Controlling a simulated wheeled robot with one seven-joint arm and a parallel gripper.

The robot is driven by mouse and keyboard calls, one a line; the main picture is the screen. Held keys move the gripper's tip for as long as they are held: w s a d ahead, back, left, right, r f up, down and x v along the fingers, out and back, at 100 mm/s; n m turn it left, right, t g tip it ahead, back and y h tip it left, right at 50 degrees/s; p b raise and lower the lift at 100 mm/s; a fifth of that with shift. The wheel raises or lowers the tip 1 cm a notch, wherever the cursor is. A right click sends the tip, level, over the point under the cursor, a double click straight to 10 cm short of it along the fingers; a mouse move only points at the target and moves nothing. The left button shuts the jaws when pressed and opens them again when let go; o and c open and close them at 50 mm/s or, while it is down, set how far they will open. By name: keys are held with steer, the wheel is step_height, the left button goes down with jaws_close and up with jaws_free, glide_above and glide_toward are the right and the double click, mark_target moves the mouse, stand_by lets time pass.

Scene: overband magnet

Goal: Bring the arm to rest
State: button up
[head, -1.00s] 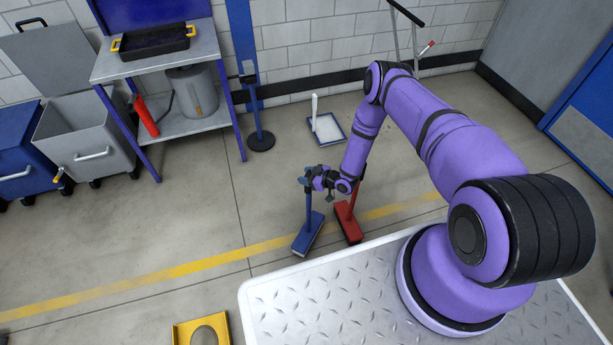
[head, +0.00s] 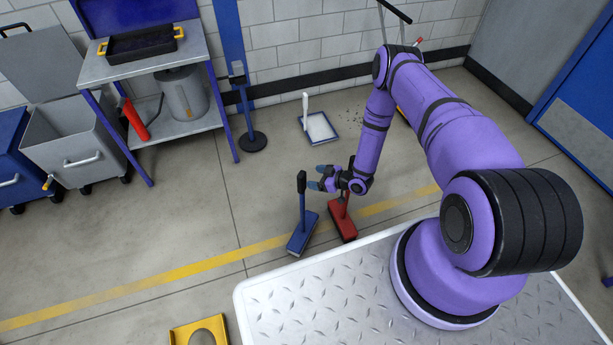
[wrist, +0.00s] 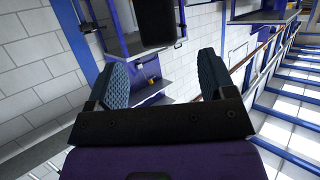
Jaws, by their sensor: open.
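My purple arm (head: 440,110) reaches out over the floor beyond the deck, bent down at its far end. My gripper (head: 315,177) is open, its blue finger pads spread and pointing left. It is just right of the upright handle of a blue broom-like tool (head: 302,222), with a small gap seen between. A red tool (head: 342,222) of the same kind stands beneath my wrist, its handle partly hidden. In the wrist view, nothing sits between the open fingers (wrist: 163,76); a dark upright block (wrist: 153,22) shows ahead, and I cannot tell what it is.
A white dustpan-like tray (head: 318,127) lies behind, with dark specks beside it. A black-based post (head: 252,140), a workbench (head: 142,66) and bins (head: 75,155) stand to the left. A yellow plate (head: 200,333) lies at front left. The floor at left centre is clear.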

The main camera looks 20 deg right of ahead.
steer(key=shift+v, duration=1.3)
